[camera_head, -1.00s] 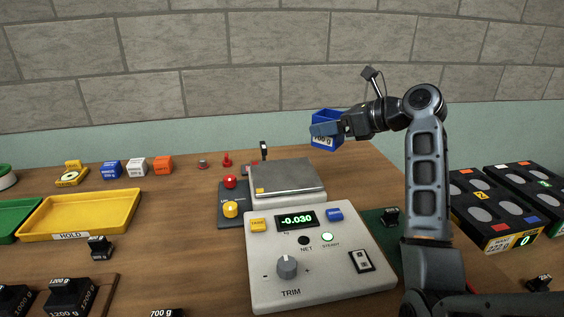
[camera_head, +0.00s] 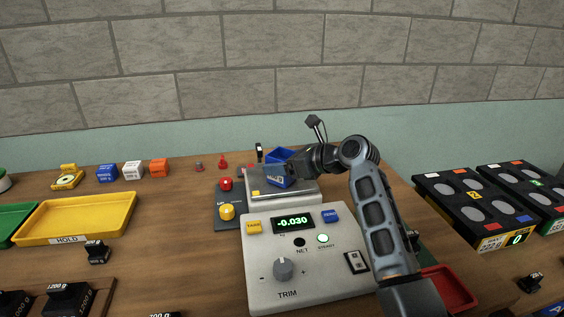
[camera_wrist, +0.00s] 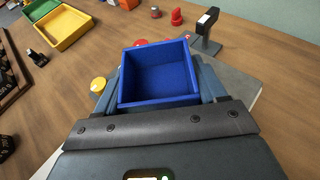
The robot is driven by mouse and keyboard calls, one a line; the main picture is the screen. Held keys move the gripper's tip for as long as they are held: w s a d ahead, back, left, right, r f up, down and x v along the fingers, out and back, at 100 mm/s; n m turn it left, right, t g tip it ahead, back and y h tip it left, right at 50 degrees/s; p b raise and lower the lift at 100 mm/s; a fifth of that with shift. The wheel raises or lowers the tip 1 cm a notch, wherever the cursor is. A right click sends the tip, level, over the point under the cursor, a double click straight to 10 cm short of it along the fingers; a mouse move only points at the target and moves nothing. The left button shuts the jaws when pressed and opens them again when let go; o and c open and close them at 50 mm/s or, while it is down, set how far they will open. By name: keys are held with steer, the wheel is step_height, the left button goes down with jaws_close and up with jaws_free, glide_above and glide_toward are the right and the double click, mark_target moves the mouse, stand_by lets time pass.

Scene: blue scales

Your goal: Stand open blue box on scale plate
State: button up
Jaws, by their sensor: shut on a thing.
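The open blue box (camera_head: 279,155) is held in my gripper (camera_head: 283,170) over the scale's metal plate (camera_head: 252,187). In the wrist view the box (camera_wrist: 160,74) is empty, with its open top facing the camera, and sits between the two fingers of my gripper (camera_wrist: 160,86). The plate (camera_wrist: 236,82) shows behind and to the right of it there. Whether the box touches the plate I cannot tell. The scale body (camera_head: 318,268) has a display (camera_head: 293,221) reading -0.030 and a lit green lamp (camera_head: 323,238).
A small dark pad with a red and a yellow knob (camera_head: 227,212) stands left of the plate. A black post (camera_head: 259,152) stands behind it. A red tray (camera_head: 449,288) is partly behind my arm.

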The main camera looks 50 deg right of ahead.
steer(key=o, duration=1)
steer(key=shift+o, duration=0.2)
steer(key=v, duration=1.2)
